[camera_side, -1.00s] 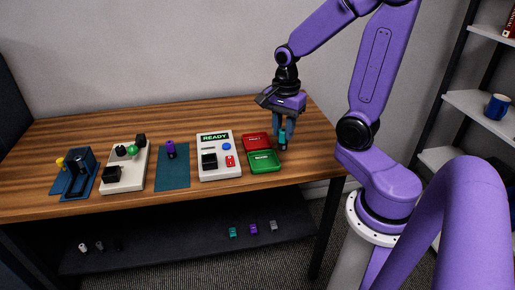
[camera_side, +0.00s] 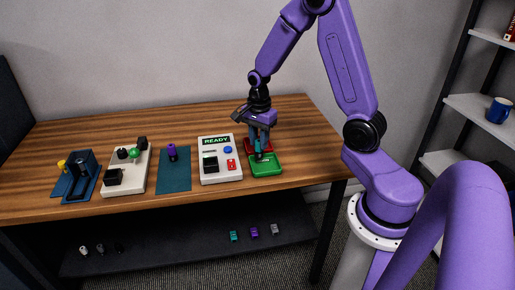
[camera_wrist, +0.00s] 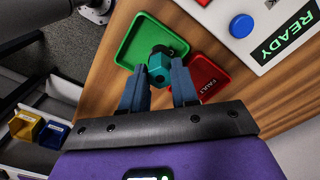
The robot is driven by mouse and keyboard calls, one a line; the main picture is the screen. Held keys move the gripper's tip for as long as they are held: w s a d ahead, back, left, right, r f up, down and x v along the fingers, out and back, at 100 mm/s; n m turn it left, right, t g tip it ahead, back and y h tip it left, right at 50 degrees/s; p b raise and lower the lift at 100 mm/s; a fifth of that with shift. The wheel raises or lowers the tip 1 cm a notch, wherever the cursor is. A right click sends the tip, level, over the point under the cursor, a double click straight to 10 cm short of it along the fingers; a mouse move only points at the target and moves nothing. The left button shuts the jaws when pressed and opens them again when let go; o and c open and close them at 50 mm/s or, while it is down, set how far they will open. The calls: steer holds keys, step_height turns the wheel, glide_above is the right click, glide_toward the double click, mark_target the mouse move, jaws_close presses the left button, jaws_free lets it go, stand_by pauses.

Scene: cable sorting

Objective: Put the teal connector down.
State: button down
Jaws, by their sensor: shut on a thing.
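My gripper (camera_side: 260,147) is shut on the teal connector, with its fingers pointing down over the two trays. The wrist view shows the teal connector (camera_wrist: 160,68), with a dark round end, between my two blue-grey fingers. In that view it overlaps a corner of the green tray (camera_wrist: 128,50), beside the red tray (camera_wrist: 218,80) labelled FAULT. In the side view the green tray (camera_side: 270,171) lies in front of the red tray, and the connector is mostly hidden by the fingers. I cannot tell whether it touches the green tray.
A white tester (camera_side: 237,176) with a READY screen stands left of the trays. Further left are a teal mat (camera_side: 174,178) with a purple connector (camera_side: 172,152), a white fixture (camera_side: 140,168) and a blue stand (camera_side: 84,166). The table behind is clear.

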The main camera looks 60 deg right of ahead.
mark_target(257, 148)
steer(key=shift+w+d+f, duration=0.1)
steer(key=shift+w+f, duration=0.15)
steer(key=shift+f, duration=0.15)
steer(key=shift+w+f, duration=0.1)
steer(key=shift+f, duration=1.45)
steer(key=shift+f, duration=0.1)
steer(key=c, duration=0.9)
jaws_free()
steer(key=shift+o, duration=0.2)
